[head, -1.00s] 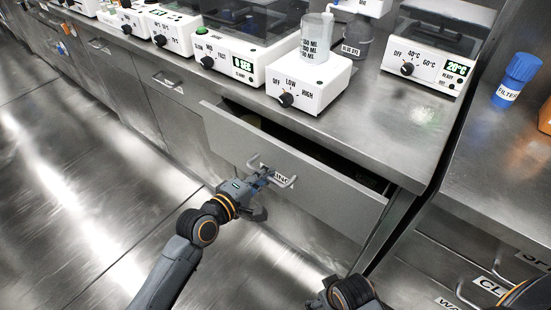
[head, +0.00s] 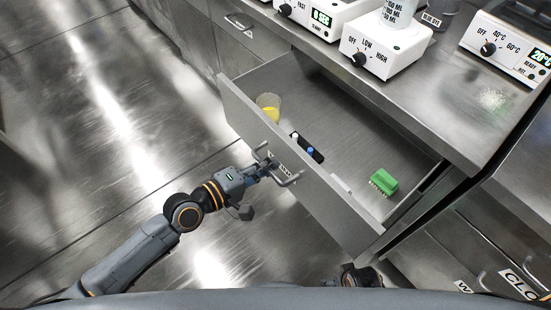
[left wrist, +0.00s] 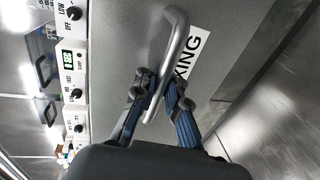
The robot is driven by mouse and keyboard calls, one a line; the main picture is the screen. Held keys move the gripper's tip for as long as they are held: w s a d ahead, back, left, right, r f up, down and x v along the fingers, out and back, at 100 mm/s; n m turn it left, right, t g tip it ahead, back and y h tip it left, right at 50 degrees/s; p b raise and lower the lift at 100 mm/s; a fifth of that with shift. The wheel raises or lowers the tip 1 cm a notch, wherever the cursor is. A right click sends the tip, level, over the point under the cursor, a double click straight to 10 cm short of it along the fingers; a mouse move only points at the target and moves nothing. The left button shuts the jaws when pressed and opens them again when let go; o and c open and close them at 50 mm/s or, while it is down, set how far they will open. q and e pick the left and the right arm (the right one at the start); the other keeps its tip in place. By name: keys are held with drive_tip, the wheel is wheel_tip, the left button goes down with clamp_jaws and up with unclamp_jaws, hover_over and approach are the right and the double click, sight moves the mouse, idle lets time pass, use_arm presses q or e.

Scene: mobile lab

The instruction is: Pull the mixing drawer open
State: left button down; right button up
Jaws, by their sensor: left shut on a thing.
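The mixing drawer (head: 312,190) stands well out from the bench, its inside open to view. Its front carries a metal bar handle (head: 290,180) and a label partly covered by my gripper. My left gripper (head: 268,171) is shut on the handle.
Inside the drawer lie a clear beaker with yellow contents (head: 268,107), a dark strip with a blue spot (head: 307,148) and a green brush-like block (head: 383,182). A hotplate stirrer (head: 375,48) stands on the bench above (head: 430,105). The floor on the left is clear.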

use_arm(q)
drive_tip(key=shift+a+r, duration=0.1)
drive_tip(key=shift+r, duration=0.05)
drive_tip(key=c, duration=1.4)
unclamp_jaws()
drive_tip(key=shift+s+a, duration=0.1)
drive_tip(key=v, duration=1.1)
drive_tip(key=shift+s+a, duration=0.3)
drive_tip(key=shift+a, duration=0.05)
